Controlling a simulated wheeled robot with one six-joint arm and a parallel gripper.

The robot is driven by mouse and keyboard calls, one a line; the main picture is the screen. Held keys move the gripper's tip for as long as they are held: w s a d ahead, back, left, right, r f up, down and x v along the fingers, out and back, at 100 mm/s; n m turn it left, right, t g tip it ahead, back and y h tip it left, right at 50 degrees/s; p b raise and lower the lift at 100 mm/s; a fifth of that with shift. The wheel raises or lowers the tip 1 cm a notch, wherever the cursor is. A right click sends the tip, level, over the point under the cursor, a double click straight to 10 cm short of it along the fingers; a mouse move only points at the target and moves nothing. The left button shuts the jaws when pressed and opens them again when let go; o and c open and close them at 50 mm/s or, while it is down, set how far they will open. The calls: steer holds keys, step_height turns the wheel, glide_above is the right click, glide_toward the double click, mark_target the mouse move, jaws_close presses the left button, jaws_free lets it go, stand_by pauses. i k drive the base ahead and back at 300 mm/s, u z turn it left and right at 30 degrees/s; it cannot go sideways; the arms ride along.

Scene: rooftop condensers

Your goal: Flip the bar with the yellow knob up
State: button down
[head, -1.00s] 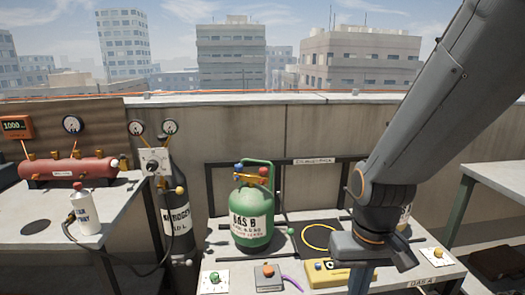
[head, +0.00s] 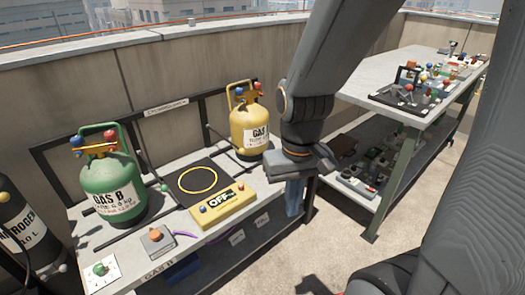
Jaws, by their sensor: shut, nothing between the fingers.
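I cannot clearly pick out a bar with a yellow knob in the head view. Small knobs in red, blue and yellow stand on a panel (head: 405,101) on the right-hand bench, too small to tell apart. A yellow knob also shows at the left edge, on the black nitrogen cylinder (head: 22,232). My gripper (head: 305,170) hangs in the middle of the view, pointing down, in front of the right end of the near bench. It is shut and empty, well apart from the panel; its fingertips are hard to make out.
The near bench (head: 192,240) holds a green gas bottle (head: 112,190), a yellow gas bottle (head: 243,140), a yellow box reading OFF (head: 222,206) and a red-button box (head: 157,240). The right-hand bench (head: 375,62) has a loaded lower shelf. Open floor lies between the benches.

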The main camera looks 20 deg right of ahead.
mark_target(242, 151)
steer(key=k, duration=0.65)
steer(key=u, duration=0.75)
steer(key=i, duration=1.35)
steer(key=z, duration=0.55)
